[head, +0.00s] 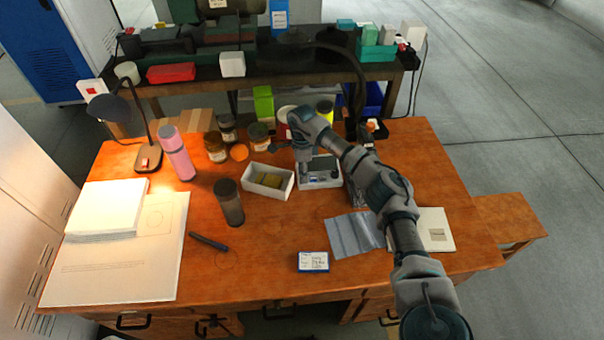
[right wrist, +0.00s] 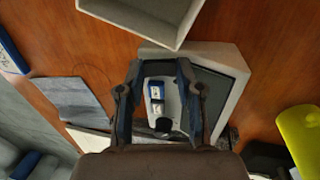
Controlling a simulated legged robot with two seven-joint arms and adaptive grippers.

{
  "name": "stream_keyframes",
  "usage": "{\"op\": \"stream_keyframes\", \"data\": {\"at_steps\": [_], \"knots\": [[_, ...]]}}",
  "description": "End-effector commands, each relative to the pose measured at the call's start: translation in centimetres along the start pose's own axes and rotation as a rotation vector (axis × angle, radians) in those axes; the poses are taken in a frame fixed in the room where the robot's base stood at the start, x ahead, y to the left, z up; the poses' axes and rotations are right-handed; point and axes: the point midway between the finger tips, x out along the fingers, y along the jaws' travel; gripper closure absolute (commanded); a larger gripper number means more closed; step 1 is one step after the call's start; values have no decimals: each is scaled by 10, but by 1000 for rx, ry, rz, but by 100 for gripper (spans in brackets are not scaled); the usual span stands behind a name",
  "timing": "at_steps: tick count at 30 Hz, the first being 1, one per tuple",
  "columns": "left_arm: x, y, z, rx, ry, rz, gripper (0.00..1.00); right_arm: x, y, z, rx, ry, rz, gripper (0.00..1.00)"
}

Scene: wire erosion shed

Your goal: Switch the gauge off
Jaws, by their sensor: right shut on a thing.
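The gauge looks like a small pale device with a blue-and-white face and a dark round part. In the right wrist view the gauge (right wrist: 157,92) lies between the two dark fingers of my right gripper (right wrist: 160,68). The right gripper (head: 304,165) is shut on it, over a white open box (head: 320,183) right of the desk's middle. The box also shows in the right wrist view (right wrist: 238,68), with a dark inside. In the head view the gripper partly hides the gauge.
A white tray (head: 250,189) with yellowish things stands just left of the box. A grey cloth (head: 352,235) and a blue-edged card (head: 312,262) lie nearer. The front middle is mostly clear.

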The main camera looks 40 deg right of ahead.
Motion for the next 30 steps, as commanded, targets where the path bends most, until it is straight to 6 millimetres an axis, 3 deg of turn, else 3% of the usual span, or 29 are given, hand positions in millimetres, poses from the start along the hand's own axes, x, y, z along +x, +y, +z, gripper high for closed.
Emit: {"op": "stream_keyframes", "data": {"at_steps": [6, 7, 9, 10, 23, 30], "knots": [[-1, 0, -1, 0, 1, 0, 62, -4, -2, 0, 2, -5, -10, 100], [-1, 0, -1, 0, 1, 0, 62, -4, -2, 0, 2, -5, -10, 60], [0, 0, -1, 0, -1, 0, 62, -4, -1, 0, 2, -5, -10, 42], [0, 0, -1, 0, -1, 0, 62, -3, -1, 0, 2, -5, -9, 40], [0, 0, -1, -1, 0, -1, 62, -1, 0, 0, 1, -2, -7, 40], [-10, -1, -8, 1, 11, -2, 62, -2, 4, -1, -2, 0, -89, 40]]}}
